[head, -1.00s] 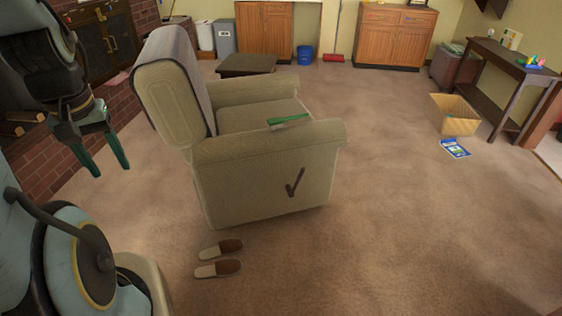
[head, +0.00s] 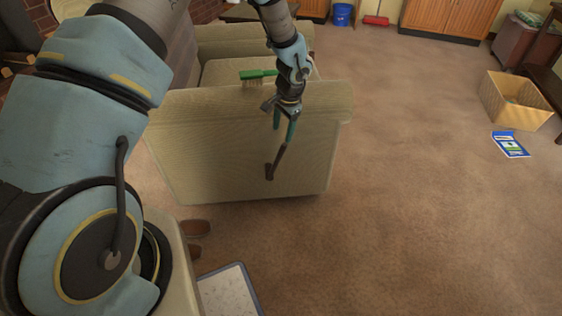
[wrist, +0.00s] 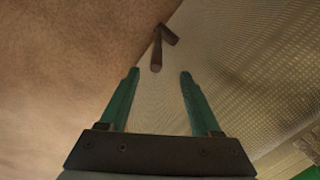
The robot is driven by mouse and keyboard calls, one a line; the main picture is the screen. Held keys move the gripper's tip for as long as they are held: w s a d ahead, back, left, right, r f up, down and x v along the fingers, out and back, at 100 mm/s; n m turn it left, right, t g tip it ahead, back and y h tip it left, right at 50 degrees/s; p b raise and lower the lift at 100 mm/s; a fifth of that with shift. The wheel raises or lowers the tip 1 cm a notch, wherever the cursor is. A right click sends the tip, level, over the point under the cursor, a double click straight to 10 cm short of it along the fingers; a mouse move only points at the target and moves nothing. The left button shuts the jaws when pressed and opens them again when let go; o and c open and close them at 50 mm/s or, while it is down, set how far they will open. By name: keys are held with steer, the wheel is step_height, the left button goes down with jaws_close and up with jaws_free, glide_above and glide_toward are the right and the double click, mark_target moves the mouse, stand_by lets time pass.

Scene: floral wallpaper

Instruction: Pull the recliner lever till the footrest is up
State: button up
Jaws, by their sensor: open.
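The beige recliner (head: 215,160) stands side-on in front of me in the head view. Its dark lever (head: 275,166) is on the near side panel, slanting up to the right from its pivot. In the wrist view the lever (wrist: 157,52) lies beyond the fingertips, its handle end between their lines. My gripper (head: 284,134) is open and points down at the lever's upper end. In the wrist view my gripper (wrist: 158,74) shows two green fingers apart with nothing between them. I cannot tell if a finger touches the lever. The footrest is not visible.
Brown slippers (head: 196,238) and a pale framed mat (head: 230,290) are on the floor near my base. The carpet between is clear.

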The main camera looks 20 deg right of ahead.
mark_target(281, 152)
steer(key=f, duration=0.3)
steer(key=w+f, duration=0.1)
steer(key=f, duration=0.7)
steer(key=shift+w+d+f+b, duration=0.15)
steer(key=shift+w+f+b, duration=0.05)
steer(key=shift+w+b, duration=0.1)
jaws_close()
stand_by(0.9)
